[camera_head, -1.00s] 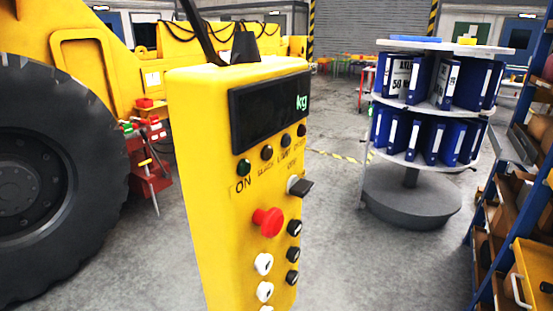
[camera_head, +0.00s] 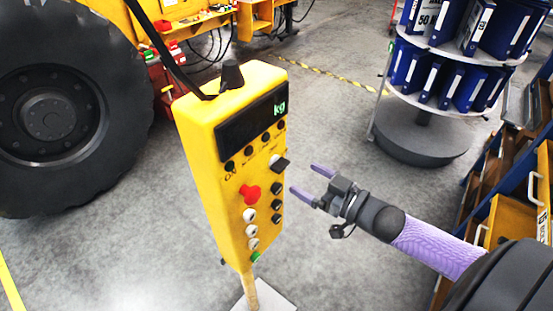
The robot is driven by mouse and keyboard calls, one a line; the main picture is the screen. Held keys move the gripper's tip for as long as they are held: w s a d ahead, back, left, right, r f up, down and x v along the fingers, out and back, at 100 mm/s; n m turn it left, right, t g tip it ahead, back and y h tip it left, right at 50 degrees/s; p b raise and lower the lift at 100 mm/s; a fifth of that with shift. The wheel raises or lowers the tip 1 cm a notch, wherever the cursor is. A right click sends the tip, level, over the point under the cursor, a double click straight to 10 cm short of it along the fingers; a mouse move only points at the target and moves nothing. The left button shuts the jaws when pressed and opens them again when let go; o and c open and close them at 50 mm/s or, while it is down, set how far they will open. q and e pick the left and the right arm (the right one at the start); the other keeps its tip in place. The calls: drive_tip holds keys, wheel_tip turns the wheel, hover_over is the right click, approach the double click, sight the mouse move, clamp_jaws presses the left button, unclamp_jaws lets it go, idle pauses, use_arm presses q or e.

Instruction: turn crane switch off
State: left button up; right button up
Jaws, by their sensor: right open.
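The yellow crane control box (camera_head: 206,178) stands upright on a post in the middle of the head view. Its dark display (camera_head: 250,125) shows green "kg" letters. The black switch (camera_head: 280,163) sticks out at the right of its front, below the row of small round lamps. A red knob (camera_head: 250,193) and several white, black and green buttons are lower down. My right gripper (camera_head: 305,182) is open and empty, just right of the box, its purple-tipped fingers pointing at the switch side without touching it. My left gripper is not in view.
A big black tyre (camera_head: 108,100) of a yellow vehicle stands at the left. A round rack with blue binders (camera_head: 440,80) is at the back right. Shelves with a yellow bin (camera_head: 503,222) line the right edge. The grey floor around the post is clear.

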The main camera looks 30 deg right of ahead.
sight(285, 167)
drive_tip(key=x, duration=0.6)
drive_tip(key=shift+w+a, duration=0.1)
drive_tip(key=shift+w, duration=0.2)
